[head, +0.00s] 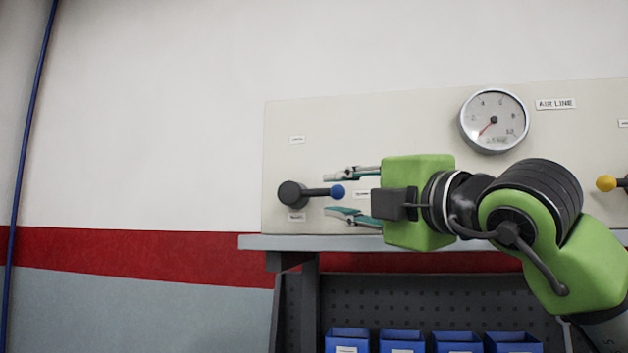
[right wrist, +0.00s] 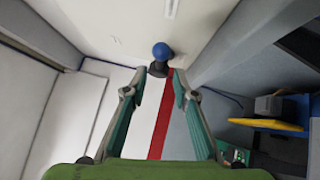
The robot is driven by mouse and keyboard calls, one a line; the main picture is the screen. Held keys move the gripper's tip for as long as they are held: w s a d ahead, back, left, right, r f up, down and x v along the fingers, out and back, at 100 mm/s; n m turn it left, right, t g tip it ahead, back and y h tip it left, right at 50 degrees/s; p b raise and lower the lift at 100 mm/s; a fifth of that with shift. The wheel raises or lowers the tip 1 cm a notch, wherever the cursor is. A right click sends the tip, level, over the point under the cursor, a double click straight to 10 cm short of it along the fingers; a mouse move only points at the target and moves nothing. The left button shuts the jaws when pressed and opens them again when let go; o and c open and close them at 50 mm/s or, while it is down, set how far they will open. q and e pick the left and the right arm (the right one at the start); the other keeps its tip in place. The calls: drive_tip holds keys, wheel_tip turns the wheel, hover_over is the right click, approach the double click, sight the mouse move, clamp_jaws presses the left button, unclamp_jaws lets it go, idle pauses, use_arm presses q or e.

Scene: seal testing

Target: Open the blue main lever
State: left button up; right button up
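The blue main lever (head: 337,191) is a dark handle with a blue ball tip. It points sideways to the right from a dark round hub (head: 292,194) on the pale panel. In the head view my right gripper (head: 335,195) comes in from the right, with one finger above the ball and one below it. Its fingers are spread apart. In the right wrist view the blue ball (right wrist: 161,51) shows just beyond the open fingertips (right wrist: 158,72), with the dark hub beneath it. Whether the fingers touch the lever cannot be told. My left gripper is not in view.
A round gauge (head: 493,121) sits on the panel beside an AIR LINE label (head: 555,104). A yellow-tipped lever (head: 606,184) is at the far right. A grey shelf edge (head: 340,243) runs below the panel, above several blue bins (head: 402,342).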

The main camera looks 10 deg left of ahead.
sight(317, 194)
drive_tip(key=p+x, duration=0.3)
drive_tip(key=x, duration=0.3)
drive_tip(key=shift+w+a+r, duration=0.1)
drive_tip(key=shift+r, duration=0.1)
drive_tip(key=shift+w+a, duration=0.45)
drive_tip(key=shift+f, duration=0.1)
clamp_jaws()
drive_tip(key=shift+d, duration=0.1)
